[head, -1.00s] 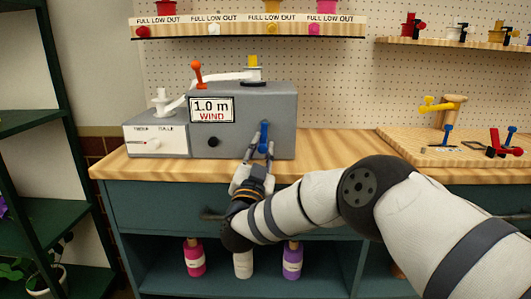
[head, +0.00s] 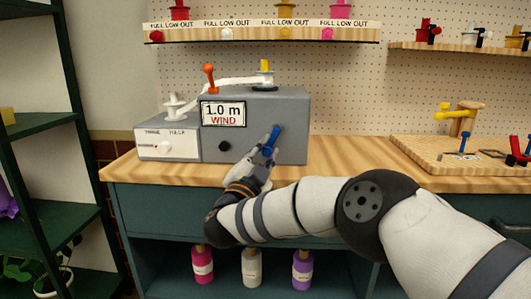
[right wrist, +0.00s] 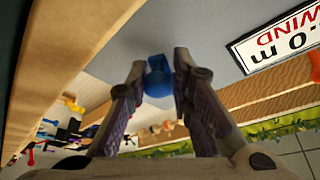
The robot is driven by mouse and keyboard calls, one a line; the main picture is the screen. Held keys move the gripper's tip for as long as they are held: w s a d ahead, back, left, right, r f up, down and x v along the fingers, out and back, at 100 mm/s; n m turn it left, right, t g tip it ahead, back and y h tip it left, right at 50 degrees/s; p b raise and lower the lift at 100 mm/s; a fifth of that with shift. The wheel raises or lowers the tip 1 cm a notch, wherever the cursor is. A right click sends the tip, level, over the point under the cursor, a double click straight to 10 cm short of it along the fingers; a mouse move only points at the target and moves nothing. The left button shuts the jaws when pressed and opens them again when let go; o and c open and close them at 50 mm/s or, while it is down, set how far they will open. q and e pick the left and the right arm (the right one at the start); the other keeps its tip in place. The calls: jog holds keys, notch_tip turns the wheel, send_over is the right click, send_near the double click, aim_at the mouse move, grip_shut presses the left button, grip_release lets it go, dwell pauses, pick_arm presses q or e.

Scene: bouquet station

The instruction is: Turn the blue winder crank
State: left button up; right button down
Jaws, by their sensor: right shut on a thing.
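The blue crank (head: 271,139) is on the front face of the grey winder box (head: 291,122), toward its right side. It leans, with its top end up and to the right. My right gripper (head: 266,152) is shut on the blue crank from below and in front. In the right wrist view the blue crank (right wrist: 158,80) shows between the two fingertips. The winder's sign (head: 223,113) reads "1.0 m WIND". My left gripper is not in view.
A wooden board (head: 430,151) with small tools lies at the right. Bottles stand on the shelf below. Bare counter (head: 345,160) lies between winder and board.

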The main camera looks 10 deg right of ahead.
jog(key=shift+d, duration=0.3)
jog(key=c, duration=1.7)
grip_release()
jog(key=shift+o, duration=1.2)
jog(key=shift+d, duration=0.1)
jog(key=shift+a, duration=0.2)
